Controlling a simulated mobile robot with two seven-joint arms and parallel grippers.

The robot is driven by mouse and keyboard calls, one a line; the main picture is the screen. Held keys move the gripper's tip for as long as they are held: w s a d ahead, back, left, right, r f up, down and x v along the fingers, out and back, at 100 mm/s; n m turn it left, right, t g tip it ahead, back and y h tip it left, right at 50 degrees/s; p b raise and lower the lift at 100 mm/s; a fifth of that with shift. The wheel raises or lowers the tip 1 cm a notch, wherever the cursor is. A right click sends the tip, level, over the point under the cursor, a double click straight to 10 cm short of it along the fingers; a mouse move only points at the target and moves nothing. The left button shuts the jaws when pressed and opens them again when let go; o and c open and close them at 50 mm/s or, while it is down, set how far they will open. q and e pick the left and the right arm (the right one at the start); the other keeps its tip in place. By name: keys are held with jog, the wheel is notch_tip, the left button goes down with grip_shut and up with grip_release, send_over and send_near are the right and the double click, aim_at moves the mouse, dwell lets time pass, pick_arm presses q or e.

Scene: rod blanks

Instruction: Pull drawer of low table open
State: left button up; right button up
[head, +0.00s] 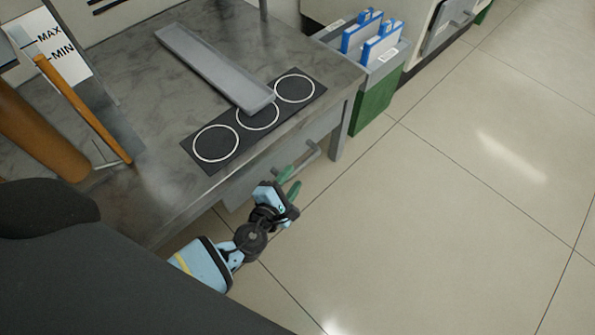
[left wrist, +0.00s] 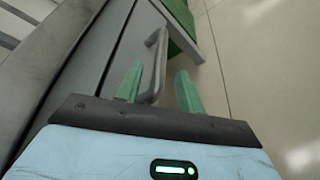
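The low table (head: 150,130) has a grey stone-like top, and its drawer (head: 240,183) lies under the edge facing the open floor. The drawer front (left wrist: 98,45) looks closed in both views. Its grey bar handle (head: 309,155) sticks out from the front. My left gripper (head: 290,181), light blue with green fingers, is at the near end of the handle. In the left wrist view the fingers (left wrist: 158,88) are apart, with the handle (left wrist: 159,62) showing between them. I cannot tell whether either finger touches it. My right gripper is not in view.
A long grey tray (head: 215,68) and a dark mat (head: 238,125) with three white rings lie on the tabletop. A green and grey bin (head: 372,105) with blue-framed items stands beyond the table's far end. The tiled floor (head: 440,230) in front of the drawer is clear.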

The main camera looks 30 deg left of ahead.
aim_at(295, 174)
pick_arm(q)
jog(key=shift+b+x, duration=0.55)
jog(key=shift+x, duration=1.4)
jog(key=shift+c, duration=0.5)
grip_shut()
